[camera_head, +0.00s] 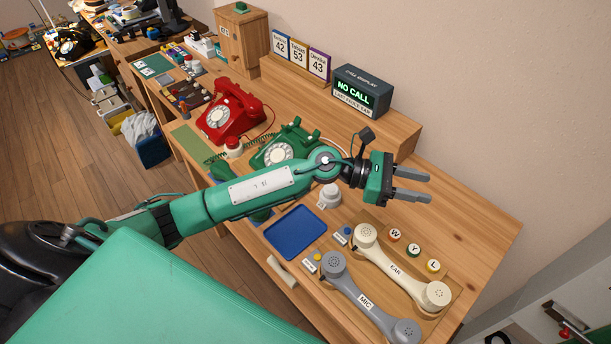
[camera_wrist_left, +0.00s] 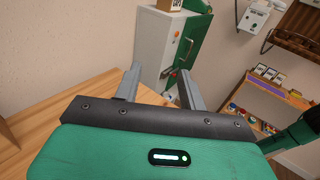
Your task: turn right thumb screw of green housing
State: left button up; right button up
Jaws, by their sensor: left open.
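The green dial phone (camera_head: 297,137) stands on the wooden desk in the head view. My left forearm hides part of its lower right side. No thumb screw on it can be made out. My left gripper (camera_head: 429,192) is open and empty, to the right of the green phone, above the desk. In the left wrist view, its two fingers (camera_wrist_left: 158,74) are spread apart. I cannot tell which of these is the green housing. My right gripper is not in view.
A red phone (camera_head: 232,112) stands left of the green one. A blue tray (camera_head: 295,232), a grey handset (camera_head: 362,302) and a cream handset (camera_head: 399,271) lie in front. A call display (camera_head: 361,91) stands on the rear ledge. The desk right of my gripper is clear.

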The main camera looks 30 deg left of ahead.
pick_arm(q)
jog(key=w+a+f+m+g+y, duration=0.4)
jog(key=a+f+m+y, duration=0.4)
jog(key=a, duration=0.3)
jog(key=w+a+m+y, duration=0.3)
jog(key=a+y, duration=0.6)
jog(key=a, duration=1)
jog(key=shift+n, duration=0.5)
jog(key=f+p, duration=0.1)
jog(key=f, duration=0.3)
jog(key=f+p, duration=0.1)
jog(key=f, duration=0.3)
jog(key=f+p, duration=0.1)
jog(key=f, duration=0.2)
jog(key=shift+w+d+f, duration=0.2)
jog(key=shift+w+f, duration=0.1)
jog(key=shift+f, duration=0.1)
jog(key=shift+f+p, duration=0.3)
jog(key=shift+f, duration=0.45)
grip_shut()
